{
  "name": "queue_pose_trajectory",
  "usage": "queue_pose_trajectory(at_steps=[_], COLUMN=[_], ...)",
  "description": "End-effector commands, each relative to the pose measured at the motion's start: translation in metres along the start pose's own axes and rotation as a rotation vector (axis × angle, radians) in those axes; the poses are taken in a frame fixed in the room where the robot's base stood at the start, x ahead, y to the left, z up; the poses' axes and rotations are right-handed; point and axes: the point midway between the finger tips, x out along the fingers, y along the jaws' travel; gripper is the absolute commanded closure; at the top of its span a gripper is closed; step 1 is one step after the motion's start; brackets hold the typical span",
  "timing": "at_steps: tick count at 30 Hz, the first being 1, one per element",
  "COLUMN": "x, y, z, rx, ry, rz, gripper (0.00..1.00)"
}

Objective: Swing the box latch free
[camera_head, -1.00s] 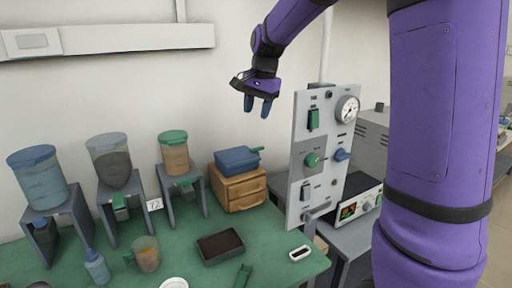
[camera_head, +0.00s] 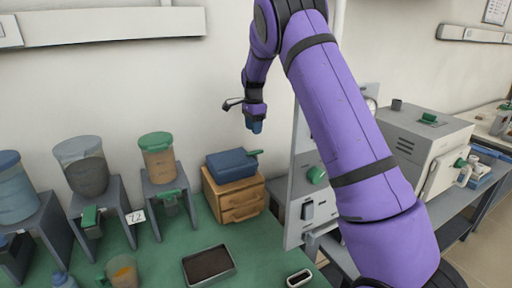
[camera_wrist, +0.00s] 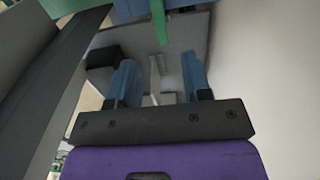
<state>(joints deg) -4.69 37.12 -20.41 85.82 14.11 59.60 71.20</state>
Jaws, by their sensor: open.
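The blue box (camera_head: 232,165) sits on a small wooden drawer unit against the wall in the head view. Its green latch (camera_head: 254,153) sticks out at the box's right side. My gripper (camera_head: 256,126) hangs above the latch, apart from it, fingers pointing down. In the wrist view my gripper (camera_wrist: 160,82) is open, its two blue fingers spread with nothing held. A green bar (camera_wrist: 158,22) shows beyond the fingers at the top, in front of a blue surface; it looks like the latch. The box's far side is hidden.
The wooden drawer unit (camera_head: 235,197) stands on the green table. A grey control panel (camera_head: 300,190) is close on the right, partly hidden by my arm. Dispensers with hoppers (camera_head: 157,160) stand left. A dark tray (camera_head: 209,265) lies in front. A furnace (camera_head: 425,150) stands farther right.

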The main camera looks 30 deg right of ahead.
Motion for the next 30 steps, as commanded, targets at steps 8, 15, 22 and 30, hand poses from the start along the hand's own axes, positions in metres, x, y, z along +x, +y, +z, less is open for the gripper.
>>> queue_pose_trajectory(at_steps=[8,15,22,30], x=[0.049,0.083,0.097,0.097], y=[0.001,0.001,0.001,0.001], z=[0.0,0.0,0.0,0.0], rx=[0.001,-0.001,-0.001,-0.001], ry=[-0.001,0.0,0.0,0.0], rz=[0.004,0.002,0.0,0.0], gripper=[0.55,0.55,0.55,0.55])
